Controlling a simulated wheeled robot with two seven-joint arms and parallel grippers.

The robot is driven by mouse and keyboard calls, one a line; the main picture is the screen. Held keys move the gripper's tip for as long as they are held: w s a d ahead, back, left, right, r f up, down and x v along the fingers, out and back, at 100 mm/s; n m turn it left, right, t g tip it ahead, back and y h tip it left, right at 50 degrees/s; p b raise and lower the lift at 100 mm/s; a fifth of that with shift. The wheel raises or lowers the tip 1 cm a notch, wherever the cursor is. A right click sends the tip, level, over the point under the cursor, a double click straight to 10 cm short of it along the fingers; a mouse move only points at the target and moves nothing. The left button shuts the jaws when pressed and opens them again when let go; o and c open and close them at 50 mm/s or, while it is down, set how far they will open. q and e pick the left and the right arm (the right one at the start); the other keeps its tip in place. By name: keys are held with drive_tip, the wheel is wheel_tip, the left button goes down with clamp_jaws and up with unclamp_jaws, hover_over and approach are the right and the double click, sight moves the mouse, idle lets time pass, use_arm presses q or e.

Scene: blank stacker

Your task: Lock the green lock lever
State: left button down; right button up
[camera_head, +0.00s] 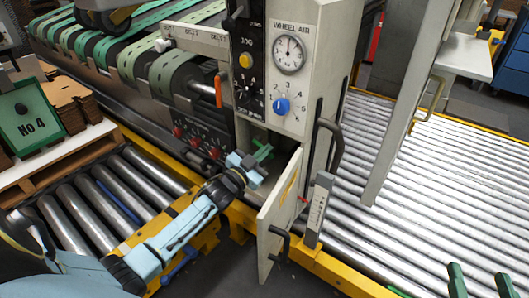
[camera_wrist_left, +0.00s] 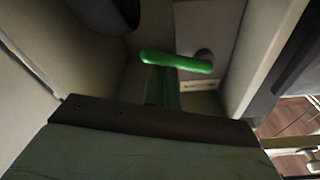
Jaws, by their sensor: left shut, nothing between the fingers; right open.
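The green lock lever (camera_head: 264,151) is inside the open compartment at the foot of the grey control cabinet. In the left wrist view it is a bright green bar (camera_wrist_left: 175,62) lying nearly level, its right end by a round grey pivot on the compartment wall. My left gripper (camera_head: 246,161) reaches into the compartment mouth. Its dark green shut fingers (camera_wrist_left: 162,88) are just below the lever's left part in the wrist view, with nothing between them. Whether they touch the lever I cannot tell. My right gripper (camera_head: 480,284) is open and empty at the bottom right, far from the lever.
The compartment's hinged door (camera_head: 280,205) stands open, close to the right of my left gripper. A black handle (camera_head: 329,145) juts from the cabinet. Roller conveyors (camera_head: 430,170) lie on both sides, with yellow rails. A green No 4 board (camera_head: 30,122) stands left.

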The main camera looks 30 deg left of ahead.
use_arm(q)
drive_tip(key=shift+f+m, duration=0.35)
drive_tip(key=shift+m, duration=0.55)
use_arm(e)
drive_tip(key=shift+r, duration=0.1)
use_arm(q)
drive_tip(key=shift+w+a+f+m+g+h+b, duration=0.1)
drive_tip(key=shift+a+f+m+g+h+b, duration=0.4)
drive_tip(key=shift+m, duration=1.75)
drive_tip(key=shift+a+f+m+g+h+b, duration=0.1)
drive_tip(key=shift+a+f+m, duration=0.75)
drive_tip(key=shift+m, duration=1.35)
drive_tip(key=shift+w+a+f+m+g+h+b, duration=0.2)
drive_tip(key=shift+a+f+m, duration=0.5)
drive_tip(key=shift+m, duration=1.55)
use_arm(e)
wheel_tip(320, 180, up, 6)
drive_tip(key=s+t+y, duration=0.1)
drive_tip(key=t, duration=0.3)
drive_tip(key=shift+s+a+r, duration=0.15)
drive_tip(key=shift+s+a, duration=0.05)
drive_tip(key=shift+a, duration=0.2)
use_arm(q)
drive_tip(key=shift+s+d+f, duration=0.15)
use_arm(e)
drive_tip(key=shift+t+y, duration=0.3)
